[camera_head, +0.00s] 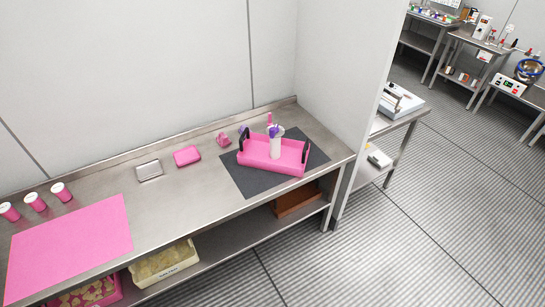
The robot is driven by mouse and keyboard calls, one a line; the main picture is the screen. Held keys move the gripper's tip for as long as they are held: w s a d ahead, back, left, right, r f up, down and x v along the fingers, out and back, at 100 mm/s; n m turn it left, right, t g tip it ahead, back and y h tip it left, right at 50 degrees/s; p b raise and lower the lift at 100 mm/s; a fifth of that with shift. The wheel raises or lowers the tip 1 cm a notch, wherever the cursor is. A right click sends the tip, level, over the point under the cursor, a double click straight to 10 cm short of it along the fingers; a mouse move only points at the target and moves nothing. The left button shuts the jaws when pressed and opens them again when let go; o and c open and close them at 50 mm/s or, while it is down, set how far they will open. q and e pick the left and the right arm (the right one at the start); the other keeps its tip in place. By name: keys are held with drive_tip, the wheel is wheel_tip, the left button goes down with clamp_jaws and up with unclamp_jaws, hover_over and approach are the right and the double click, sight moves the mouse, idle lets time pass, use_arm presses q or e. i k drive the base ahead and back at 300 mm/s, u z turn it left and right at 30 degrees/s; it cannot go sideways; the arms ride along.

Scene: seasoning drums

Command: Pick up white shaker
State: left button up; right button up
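A white upright cylinder (275,149), which looks like the white shaker, stands at the pink tray (262,166) on the right part of the steel table. Purple and white shapes show at its top; they are too small to make out. From this angle I cannot tell whether its base rests on the tray's floor. The tray has dark upright handles at its two ends and lies on a dark grey mat (241,183). Neither of my grippers is in view.
The steel table (165,205) also bears several pink cups with white tops (36,202), a pink mat (70,247), a metal box (149,171), a pink box (187,156) and a small pink object (223,140). A wall panel (345,75) stands at the table's right end. Striped floor is open at right.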

sight(275, 143)
drive_tip(key=z, duration=0.3)
drive_tip(key=i, duration=1.05)
drive_tip(key=u, duration=0.6)
